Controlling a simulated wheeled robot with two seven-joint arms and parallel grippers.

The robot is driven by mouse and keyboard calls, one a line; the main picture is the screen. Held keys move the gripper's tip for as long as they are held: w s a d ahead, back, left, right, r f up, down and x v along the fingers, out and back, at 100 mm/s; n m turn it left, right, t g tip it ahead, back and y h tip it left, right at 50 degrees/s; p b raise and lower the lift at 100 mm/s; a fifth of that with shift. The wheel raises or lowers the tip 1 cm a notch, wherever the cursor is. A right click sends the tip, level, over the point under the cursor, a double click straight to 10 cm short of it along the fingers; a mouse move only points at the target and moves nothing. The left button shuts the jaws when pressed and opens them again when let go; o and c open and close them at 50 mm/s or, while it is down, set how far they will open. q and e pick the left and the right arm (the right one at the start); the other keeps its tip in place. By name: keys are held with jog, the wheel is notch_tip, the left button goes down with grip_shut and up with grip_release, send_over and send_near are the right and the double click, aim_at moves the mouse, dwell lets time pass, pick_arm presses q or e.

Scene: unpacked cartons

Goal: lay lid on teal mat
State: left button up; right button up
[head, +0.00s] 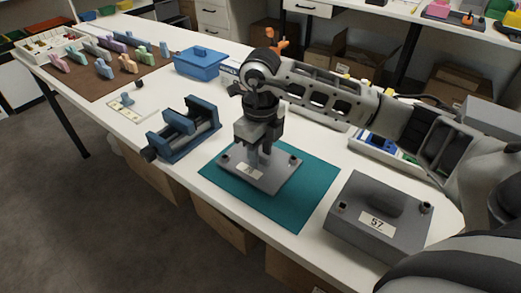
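The lid (281,178) is a flat grey plate with small corner knobs and a white label. It is over the middle of the teal mat (312,188), which shows around it on the white table. My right gripper (258,160) points down at the middle of the lid, its fingers closed on the lid's grip, which they mostly hide. The lid looks level and at or very near the mat; I cannot tell whether it touches. My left gripper is not in view.
A grey box labelled 57 (400,226) stands right of the mat. A blue vise-like device (187,132) stands left of it. The table's front edge is close to the mat.

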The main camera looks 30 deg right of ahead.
aim_at(261, 153)
notch_tip(261, 153, up, 12)
jog(key=shift+r, duration=0.15)
dwell(0.3)
dwell(0.4)
